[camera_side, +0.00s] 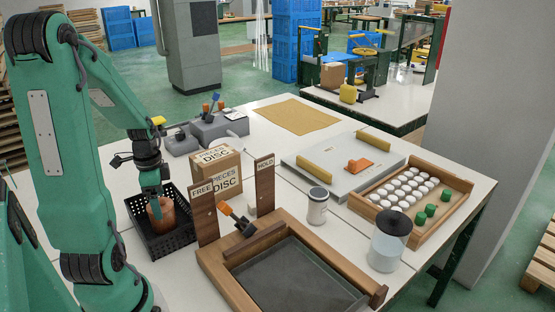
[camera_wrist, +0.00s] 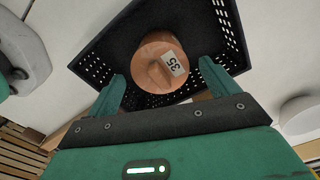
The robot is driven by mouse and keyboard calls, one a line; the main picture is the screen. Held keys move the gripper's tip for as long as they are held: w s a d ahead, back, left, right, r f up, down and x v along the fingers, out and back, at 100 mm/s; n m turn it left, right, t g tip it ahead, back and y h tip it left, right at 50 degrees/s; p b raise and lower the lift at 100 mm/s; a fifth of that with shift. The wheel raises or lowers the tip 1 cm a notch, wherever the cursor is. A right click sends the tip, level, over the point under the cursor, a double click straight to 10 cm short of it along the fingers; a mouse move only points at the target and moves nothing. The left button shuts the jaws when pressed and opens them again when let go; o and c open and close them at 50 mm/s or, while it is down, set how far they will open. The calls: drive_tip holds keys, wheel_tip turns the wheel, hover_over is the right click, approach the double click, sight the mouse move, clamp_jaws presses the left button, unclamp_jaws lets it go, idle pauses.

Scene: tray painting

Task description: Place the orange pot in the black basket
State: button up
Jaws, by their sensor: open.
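The orange pot (camera_side: 161,217) is a small round terracotta-coloured piece. In the side view it sits inside the black basket (camera_side: 178,245), a perforated open box at the table's left side. In the wrist view the pot (camera_wrist: 152,60), with a label reading 35, lies over the dark basket (camera_wrist: 100,52). My gripper (camera_side: 154,196) is just above the pot in the side view. In the wrist view my gripper (camera_wrist: 165,84) has its two green fingers spread apart, one on each side of the pot's near edge. The pot's underside is hidden.
A cardboard box (camera_side: 217,171) and wooden posts marked FREE (camera_side: 203,216) and HOLD (camera_side: 265,185) stand right of the basket. A wooden tray (camera_side: 213,262) lies in front. A white jar (camera_side: 317,207) and a tray of discs (camera_side: 455,182) are further right.

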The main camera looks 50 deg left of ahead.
drive_tip(key=shift+r, duration=3.95)
drive_tip(key=w+d+r+n+t, duration=0.1)
drive_tip(key=d+r+t, duration=0.1)
drive_tip(key=d, duration=0.6)
drive_tip(key=w+d+r+n+t, duration=0.1)
drive_tip(key=d+r, duration=0.3)
drive_tip(key=d, duration=0.4)
drive_tip(key=w+d+r+n+t, duration=0.2)
drive_tip(key=d+r, duration=0.1)
drive_tip(key=d, duration=0.5)
drive_tip(key=shift+w+t, duration=0.15)
drive_tip(key=shift+t, duration=0.15)
